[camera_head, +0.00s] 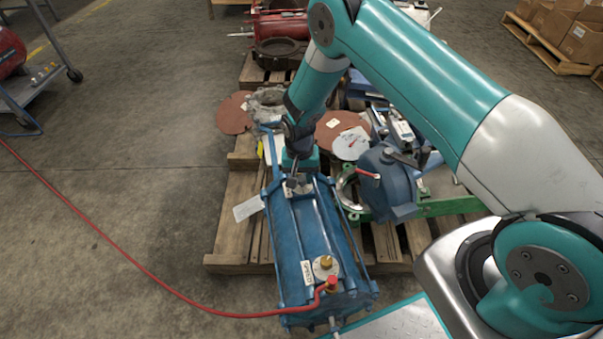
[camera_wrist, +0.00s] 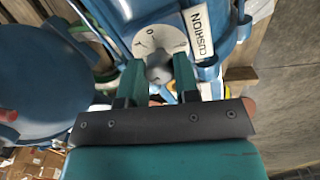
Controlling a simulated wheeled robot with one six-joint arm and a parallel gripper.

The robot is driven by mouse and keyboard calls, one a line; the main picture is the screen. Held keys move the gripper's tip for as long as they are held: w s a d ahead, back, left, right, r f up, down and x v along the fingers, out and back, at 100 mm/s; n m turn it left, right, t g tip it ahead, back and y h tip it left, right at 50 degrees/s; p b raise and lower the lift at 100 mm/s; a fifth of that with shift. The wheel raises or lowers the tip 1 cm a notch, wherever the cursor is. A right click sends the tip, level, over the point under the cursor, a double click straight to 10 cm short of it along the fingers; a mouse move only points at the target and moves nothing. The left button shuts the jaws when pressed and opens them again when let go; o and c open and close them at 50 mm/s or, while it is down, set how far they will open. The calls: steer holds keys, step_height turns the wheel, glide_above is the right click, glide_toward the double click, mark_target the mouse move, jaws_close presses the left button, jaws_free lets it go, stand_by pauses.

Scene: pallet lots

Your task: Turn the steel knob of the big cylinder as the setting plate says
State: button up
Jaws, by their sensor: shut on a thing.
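The big blue cylinder (camera_head: 290,236) lies on a wooden pallet. Near its far end is a grey steel knob (camera_wrist: 158,72) on a pale round dial (camera_wrist: 160,38) with a "0" and other marks. A "CUSHION" label (camera_wrist: 201,33) stands beside that dial. My gripper (camera_wrist: 158,78) is shut on the steel knob, one teal finger on each side; in the head view my gripper (camera_head: 297,180) reaches down to the cylinder's far end. A brass knob (camera_head: 326,262) sits on another dial at the near end. I cannot make out which thing is the setting plate.
A red hose (camera_head: 150,270) runs over the floor to a red fitting at the cylinder's near end. A blue housing with a red lever (camera_head: 369,174) stands close on the right. A white tag (camera_head: 249,208) lies at the left. The floor at left is mostly clear.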

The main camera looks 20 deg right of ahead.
steer(key=m+p, duration=0.1)
steer(key=m, duration=0.4)
steer(key=shift+a+m, duration=0.1)
steer(key=shift+m, duration=0.6)
steer(key=o, duration=0.9)
steer(key=r+p, duration=0.1)
steer(key=r, duration=0.4)
steer(key=w+r+p, duration=0.1)
steer(key=r, duration=0.5)
steer(key=r+p, duration=0.2)
steer(key=r, duration=0.4)
steer(key=shift+w+r, duration=0.2)
steer(key=shift+w, duration=0.1)
steer(key=shift+a, duration=0.1)
